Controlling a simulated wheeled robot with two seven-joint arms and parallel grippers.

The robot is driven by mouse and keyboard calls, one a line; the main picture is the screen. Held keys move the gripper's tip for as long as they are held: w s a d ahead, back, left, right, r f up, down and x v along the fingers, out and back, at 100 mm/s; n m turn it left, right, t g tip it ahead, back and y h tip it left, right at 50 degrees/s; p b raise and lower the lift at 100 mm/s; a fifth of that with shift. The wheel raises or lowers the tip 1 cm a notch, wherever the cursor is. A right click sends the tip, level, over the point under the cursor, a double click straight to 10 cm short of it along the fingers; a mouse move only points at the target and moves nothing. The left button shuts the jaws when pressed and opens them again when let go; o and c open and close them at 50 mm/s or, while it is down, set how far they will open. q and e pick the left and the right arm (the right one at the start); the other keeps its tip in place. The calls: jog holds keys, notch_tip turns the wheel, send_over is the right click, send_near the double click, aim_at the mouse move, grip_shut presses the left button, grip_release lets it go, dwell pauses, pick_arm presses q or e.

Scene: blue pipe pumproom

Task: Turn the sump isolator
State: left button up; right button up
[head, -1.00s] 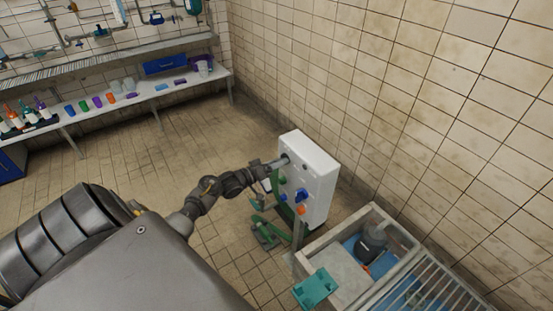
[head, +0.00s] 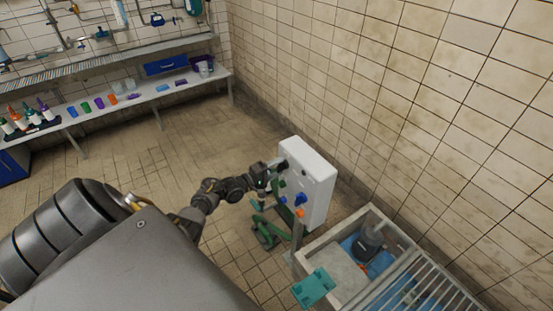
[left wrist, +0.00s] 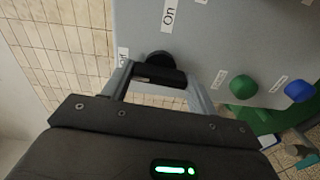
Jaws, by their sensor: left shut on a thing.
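The control box (head: 318,178) is a pale panel on a stand, right of centre in the head view. Its face (left wrist: 215,40) fills the top of the left wrist view. The isolator handle (left wrist: 160,68) is black, with an "On" label above it and a partly hidden "Off" label to its left. My left gripper (left wrist: 160,77) is shut on the handle, one finger on each side. In the head view my left gripper (head: 273,172) is at the panel's upper left. The handle's exact angle is hard to tell. My right gripper is not in view.
A green button (left wrist: 243,86) and a blue button (left wrist: 299,90) sit right of the handle. Green pipework (head: 268,232) stands below the box. A sump pit (head: 345,262) with a grating lies at lower right. A bench (head: 120,101) runs along the back; the floor between is clear.

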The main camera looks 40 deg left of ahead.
pick_arm(q)
jog(key=shift+o, duration=0.2)
jog(key=shift+n, duration=0.5)
jog(key=shift+c, duration=0.2)
jog(key=o, duration=1)
jog(key=v, duration=1)
jog(key=shift+s, duration=0.35)
jog(key=shift+a, duration=0.1)
